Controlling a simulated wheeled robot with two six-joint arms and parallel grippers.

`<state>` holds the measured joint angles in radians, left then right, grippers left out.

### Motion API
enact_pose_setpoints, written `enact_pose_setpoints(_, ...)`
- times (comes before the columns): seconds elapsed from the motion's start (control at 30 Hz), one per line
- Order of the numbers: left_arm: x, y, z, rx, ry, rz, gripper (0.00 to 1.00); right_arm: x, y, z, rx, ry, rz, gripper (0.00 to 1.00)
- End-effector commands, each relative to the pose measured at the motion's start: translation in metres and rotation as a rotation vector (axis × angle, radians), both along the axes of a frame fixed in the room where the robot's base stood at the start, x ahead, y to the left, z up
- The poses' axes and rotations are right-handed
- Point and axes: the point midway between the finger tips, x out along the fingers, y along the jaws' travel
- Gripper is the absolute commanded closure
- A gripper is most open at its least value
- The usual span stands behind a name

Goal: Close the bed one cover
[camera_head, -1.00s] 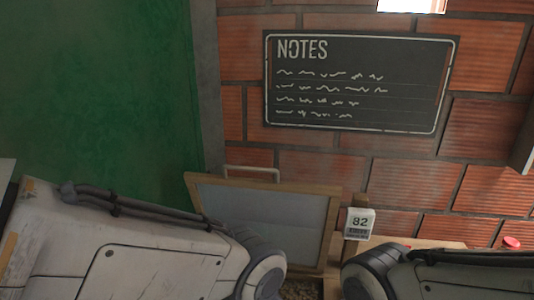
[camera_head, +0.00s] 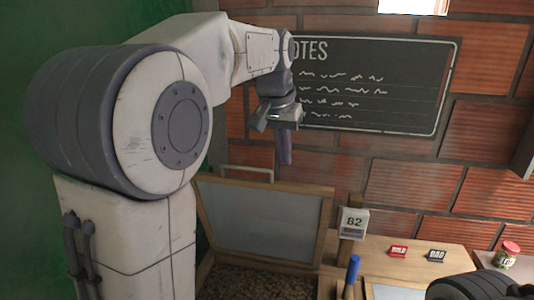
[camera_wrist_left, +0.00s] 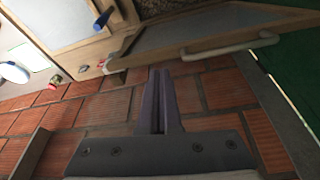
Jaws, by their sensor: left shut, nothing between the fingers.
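The bed one cover (camera_head: 262,222) is a wood-framed pale panel, standing open and leaning back near the brick wall. Its light handle (camera_head: 247,173) is on the top edge. Below it the bed (camera_head: 250,279) shows dark brown granular contents. My left gripper (camera_head: 285,150) points down, shut and empty, above and to the right of the handle. In the left wrist view the shut fingers (camera_wrist_left: 158,100) are apart from the cover (camera_wrist_left: 200,28) and its handle (camera_wrist_left: 230,44). My right gripper is out of view; only part of that arm shows at bottom right.
A blue-handled lever (camera_head: 352,272) and a sign reading 82 (camera_head: 354,223) stand right of the bed. Small red (camera_head: 398,251) and black (camera_head: 436,255) signs and a jar (camera_head: 507,254) are on the wooden ledge. A notes board (camera_head: 380,85) hangs behind my gripper.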

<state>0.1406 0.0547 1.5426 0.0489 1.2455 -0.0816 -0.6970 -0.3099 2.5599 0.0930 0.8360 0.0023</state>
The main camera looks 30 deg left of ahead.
Motion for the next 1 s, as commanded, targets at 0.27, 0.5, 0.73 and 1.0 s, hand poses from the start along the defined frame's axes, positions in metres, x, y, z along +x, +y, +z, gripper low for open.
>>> enact_pose_setpoints(0.27,0.014,0.097,0.052,0.034,-0.058,0.184,1.0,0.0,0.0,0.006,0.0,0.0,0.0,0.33)
enact_pose_setpoints(0.5,0.022,0.102,0.03,0.035,-0.056,0.191,1.0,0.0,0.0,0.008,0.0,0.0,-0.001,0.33)
enact_pose_setpoints(0.73,0.039,0.106,-0.016,0.034,-0.054,0.19,1.0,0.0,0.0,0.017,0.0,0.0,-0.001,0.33)
enact_pose_setpoints(1.0,0.028,0.103,-0.037,0.035,-0.063,0.191,1.0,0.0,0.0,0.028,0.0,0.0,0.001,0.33)
